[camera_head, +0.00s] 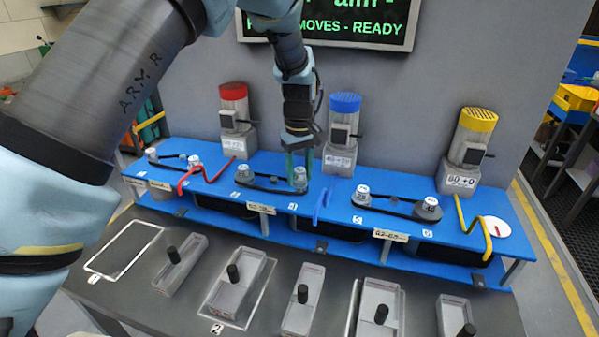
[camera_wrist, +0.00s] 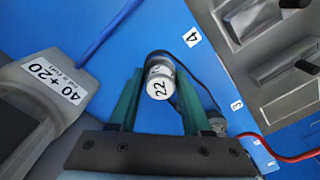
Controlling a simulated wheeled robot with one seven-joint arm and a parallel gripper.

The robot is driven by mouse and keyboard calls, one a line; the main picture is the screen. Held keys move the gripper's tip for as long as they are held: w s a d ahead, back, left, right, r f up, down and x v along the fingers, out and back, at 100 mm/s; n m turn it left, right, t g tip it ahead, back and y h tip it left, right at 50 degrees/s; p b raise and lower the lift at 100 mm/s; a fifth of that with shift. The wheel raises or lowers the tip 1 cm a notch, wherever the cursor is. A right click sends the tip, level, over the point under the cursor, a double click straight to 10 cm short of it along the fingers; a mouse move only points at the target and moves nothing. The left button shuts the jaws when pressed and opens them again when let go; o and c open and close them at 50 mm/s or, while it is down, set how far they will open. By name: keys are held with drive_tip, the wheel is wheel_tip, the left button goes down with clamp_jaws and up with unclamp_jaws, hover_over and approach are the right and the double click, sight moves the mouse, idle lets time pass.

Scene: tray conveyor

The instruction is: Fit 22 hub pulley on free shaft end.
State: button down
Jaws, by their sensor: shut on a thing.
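The white hub pulley marked 22 (camera_wrist: 160,86) is between the green fingers of my gripper (camera_wrist: 158,88), which is shut on it. In the head view my gripper (camera_head: 300,166) points down at the right end of the middle belt pair, and the pulley (camera_head: 300,183) shows at its fingertips. A dark belt (camera_head: 268,185) runs from there to the white pulley (camera_head: 243,172) at left. The shaft end under the held pulley is hidden, so I cannot tell how far the pulley sits on it. The label 4 (camera_wrist: 192,37) is close by.
Other belted pulley pairs lie left and right. Trays with black knobs line the front.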

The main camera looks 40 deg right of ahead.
sight(300, 169)
drive_tip(key=shift+f+b, duration=0.55)
drive_tip(key=shift+f, duration=0.6)
drive_tip(key=shift+c, duration=1.4)
unclamp_jaws()
drive_tip(key=shift+r, duration=0.15)
wheel_tip(300, 169, up, 11)
drive_tip(key=b, duration=0.3)
drive_tip(key=shift+f, duration=0.2)
drive_tip(key=w+a+n, duration=0.1)
drive_tip(key=w+a, duration=0.5)
drive_tip(key=a, duration=0.7)
drive_tip(key=w+a, duration=0.6)
drive_tip(key=a, duration=0.6)
drive_tip(key=s+a+f, duration=0.1)
drive_tip(key=s+a, duration=0.3)
drive_tip(key=a, duration=0.8)
drive_tip(key=s+a+f+t, duration=0.1)
drive_tip(key=s+a, duration=0.3)
drive_tip(key=a, duration=0.8)
drive_tip(key=shift+s+f+t, duration=0.15)
drive_tip(key=shift+f+t, duration=0.15)
drive_tip(key=shift+f, duration=0.45)
